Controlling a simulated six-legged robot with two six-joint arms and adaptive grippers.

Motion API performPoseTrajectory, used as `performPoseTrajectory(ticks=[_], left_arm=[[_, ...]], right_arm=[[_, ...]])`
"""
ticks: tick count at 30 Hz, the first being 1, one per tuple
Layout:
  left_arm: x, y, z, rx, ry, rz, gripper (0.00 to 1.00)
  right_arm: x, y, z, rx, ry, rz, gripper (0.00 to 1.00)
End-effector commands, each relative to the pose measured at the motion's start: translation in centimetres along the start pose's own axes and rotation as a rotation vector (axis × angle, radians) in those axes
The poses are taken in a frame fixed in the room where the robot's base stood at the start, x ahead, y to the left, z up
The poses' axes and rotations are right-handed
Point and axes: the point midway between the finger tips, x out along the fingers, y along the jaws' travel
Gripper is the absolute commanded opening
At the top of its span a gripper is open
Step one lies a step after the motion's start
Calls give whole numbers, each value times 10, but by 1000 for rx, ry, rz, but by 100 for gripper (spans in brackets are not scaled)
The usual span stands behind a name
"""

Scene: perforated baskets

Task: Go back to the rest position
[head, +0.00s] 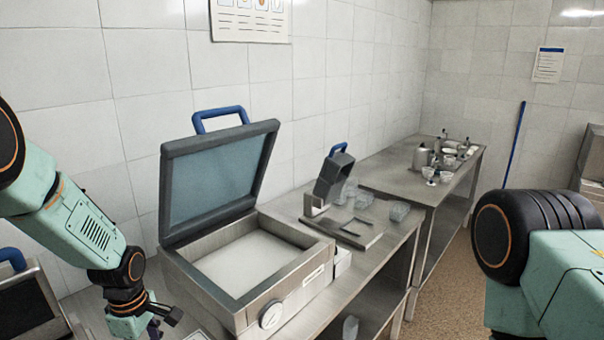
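My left arm comes in from the left edge. Its gripper (164,322) hangs low at the bottom edge, in front of the left side of an open-lidded steel machine (315,272). The gripper is small and partly cut off by the frame, so I cannot tell whether its fingers are open or shut. I see nothing clearly held in it. My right arm fills the lower right corner, and its gripper is out of view.
The machine's blue-handled lid (217,180) stands raised near the tiled wall. Behind it are a smaller blue-handled device (333,178) and several clear containers (399,212) on the steel table. A farther table (400,182) holds dishes. Brown floor (449,290) is free between the tables and my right arm.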

Motion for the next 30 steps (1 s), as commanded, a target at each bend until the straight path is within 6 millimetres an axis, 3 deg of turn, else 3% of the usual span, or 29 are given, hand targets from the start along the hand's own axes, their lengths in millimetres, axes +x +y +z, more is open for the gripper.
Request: performPoseTrajectory(ticks=[16,30], left_arm=[[93,-1,0,2,1,-2,54],[89,1,0,389,1,2,54]], right_arm=[[0,0,0,0,0,0,83],[0,0,0,0,0,0,83]])
